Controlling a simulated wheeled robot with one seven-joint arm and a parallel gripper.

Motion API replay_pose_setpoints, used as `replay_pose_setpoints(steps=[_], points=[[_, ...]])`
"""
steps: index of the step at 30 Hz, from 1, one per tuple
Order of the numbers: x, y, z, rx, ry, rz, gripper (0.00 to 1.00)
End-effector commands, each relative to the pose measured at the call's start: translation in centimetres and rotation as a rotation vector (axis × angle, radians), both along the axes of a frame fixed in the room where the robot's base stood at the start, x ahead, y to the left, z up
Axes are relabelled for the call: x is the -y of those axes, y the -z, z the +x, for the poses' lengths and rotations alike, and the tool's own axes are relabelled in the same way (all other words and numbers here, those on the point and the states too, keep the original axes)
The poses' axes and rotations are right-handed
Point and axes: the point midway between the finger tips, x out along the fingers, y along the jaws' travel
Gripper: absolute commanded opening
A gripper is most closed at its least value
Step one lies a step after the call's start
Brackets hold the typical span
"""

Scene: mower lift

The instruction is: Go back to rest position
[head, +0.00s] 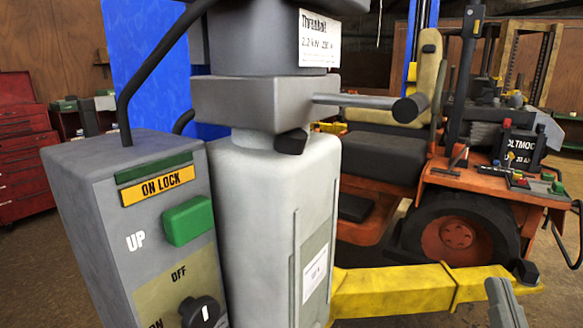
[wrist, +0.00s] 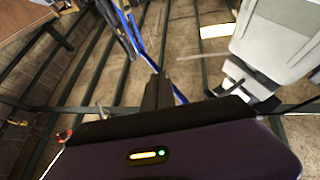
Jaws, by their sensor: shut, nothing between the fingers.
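My gripper (wrist: 159,80) shows in the wrist view with its dark fingers together and nothing between them. It points out over open space and touches nothing that I can see. In the head view the grey lift control box (head: 130,215) stands at the left, with an "ON LOCK" label, a green button (head: 187,221) and a black rotary knob (head: 203,312) beneath "OFF". The fingers are not seen in the head view.
Beside the box stands a pale grey lift unit (head: 265,220) with a rod and yellow lift arm (head: 395,292). An orange mower (head: 365,230) is behind it. A red tool cabinet (head: 22,140) is far left. The wrist view shows a pale grey body (wrist: 275,45) upper right.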

Motion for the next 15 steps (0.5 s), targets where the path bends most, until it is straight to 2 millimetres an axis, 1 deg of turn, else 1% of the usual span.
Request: replay_pose_setpoints(steps=[1,6,11,12,14,15], points=[[-0.6,2.2,-1.2,-0.041,-0.011,0.019,0.00],[-2.2,7.7,-5.1,-0.157,-0.041,0.068,0.00],[-3.7,12.3,-9.3,-0.279,-0.072,0.095,0.00],[-4.1,13.3,-10.5,-0.312,-0.080,0.100,0.00],[-4.7,14.9,-12.3,-0.365,-0.089,0.102,0.00],[-5.1,15.8,-13.5,-0.402,-0.096,0.101,0.00]])
